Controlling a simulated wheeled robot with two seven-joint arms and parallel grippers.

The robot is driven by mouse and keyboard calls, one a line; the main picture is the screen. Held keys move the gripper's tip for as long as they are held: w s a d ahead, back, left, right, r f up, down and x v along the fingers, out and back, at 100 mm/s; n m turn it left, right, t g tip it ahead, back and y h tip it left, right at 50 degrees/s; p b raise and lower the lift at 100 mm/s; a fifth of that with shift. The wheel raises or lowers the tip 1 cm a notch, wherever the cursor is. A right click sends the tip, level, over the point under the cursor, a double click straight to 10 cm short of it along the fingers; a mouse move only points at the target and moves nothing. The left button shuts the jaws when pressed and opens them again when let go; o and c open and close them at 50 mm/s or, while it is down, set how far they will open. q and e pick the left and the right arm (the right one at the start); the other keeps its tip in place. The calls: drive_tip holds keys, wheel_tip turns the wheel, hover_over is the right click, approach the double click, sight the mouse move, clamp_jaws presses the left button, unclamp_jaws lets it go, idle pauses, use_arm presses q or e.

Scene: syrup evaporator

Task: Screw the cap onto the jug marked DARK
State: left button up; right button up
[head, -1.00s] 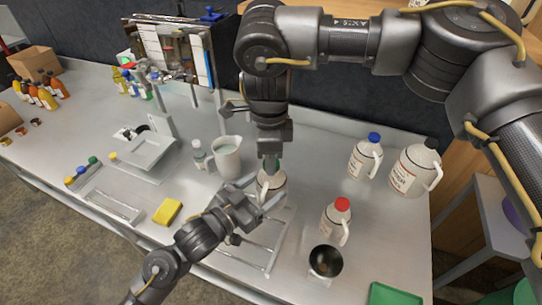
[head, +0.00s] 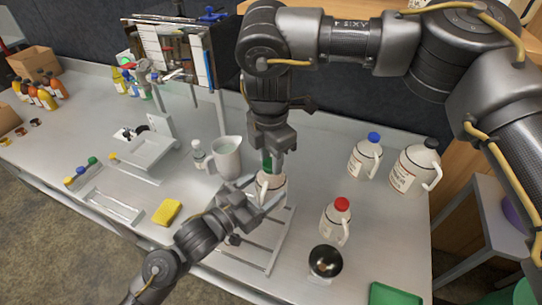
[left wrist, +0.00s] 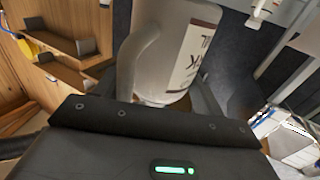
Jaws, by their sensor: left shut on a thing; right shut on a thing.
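A white jug (head: 268,184) stands on the slatted rack in the head view. My left gripper (head: 262,203) is shut on its lower body from the left. The jug also shows in the left wrist view (left wrist: 172,45), with its handle on the left and a partly visible label ending in K. My right gripper (head: 272,160) points straight down over the jug's mouth, shut on a green cap (head: 266,159). The cap is at the jug's neck; the fingers hide whether it is seated or threaded.
Jugs with blue (head: 365,156), black (head: 415,168) and red (head: 336,220) caps stand to the right. A dark bowl (head: 325,262) is at the front. A pitcher (head: 227,158) and small bottle (head: 199,156) stand close left. A yellow sponge (head: 167,212) lies front left.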

drive_tip(key=m, duration=0.7)
drive_tip(key=shift+m, duration=0.3)
drive_tip(key=m, duration=0.7)
drive_tip(key=o, duration=1)
wheel_tip(320, 180, up, 12)
drive_tip(key=shift+s, duration=0.1)
